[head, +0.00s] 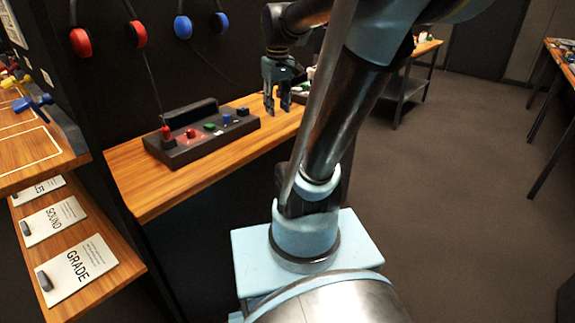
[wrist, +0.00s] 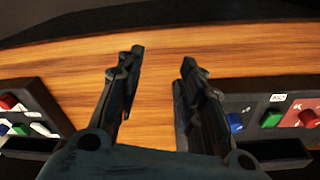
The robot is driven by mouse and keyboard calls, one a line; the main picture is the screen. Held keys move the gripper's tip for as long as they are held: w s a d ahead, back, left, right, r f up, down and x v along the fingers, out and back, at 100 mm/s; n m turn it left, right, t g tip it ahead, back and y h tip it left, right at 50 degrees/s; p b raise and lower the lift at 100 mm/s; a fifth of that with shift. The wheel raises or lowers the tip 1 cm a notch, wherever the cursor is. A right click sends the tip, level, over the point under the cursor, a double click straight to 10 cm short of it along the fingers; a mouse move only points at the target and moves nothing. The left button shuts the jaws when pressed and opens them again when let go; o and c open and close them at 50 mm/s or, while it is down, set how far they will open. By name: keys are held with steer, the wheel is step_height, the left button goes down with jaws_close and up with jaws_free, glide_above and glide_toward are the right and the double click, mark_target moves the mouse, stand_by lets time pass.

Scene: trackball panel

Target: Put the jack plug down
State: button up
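My gripper (head: 277,104) is above the wooden shelf (head: 150,183), to the right of the trackball panel (head: 205,148). In the wrist view my gripper (wrist: 159,65) has its two fingers apart, with only bare wood showing between them. A red upright piece (head: 167,136) stands at the left end of the panel, with a thin dark cable rising from it toward the headphones; it may be the jack plug, but it is too small to tell. No plug shows in my gripper.
Red headphones (head: 138,34) and blue headphones (head: 183,27) hang on the dark wall. In the wrist view a control box (wrist: 35,100) is at left and another (wrist: 280,112) at right, with bare shelf between. Cards (head: 78,268) lie on the left lower shelf.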

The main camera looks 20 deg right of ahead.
steer(key=s+f+m+t, duration=0.1)
steer(key=s+f+m, duration=0.2)
steer(key=s+f, duration=1.1)
steer(key=shift+f, duration=0.15)
steer(key=shift+w, duration=0.1)
steer(key=shift+w+f, duration=0.2)
steer(key=shift+w, duration=0.25)
stand_by(5.9)
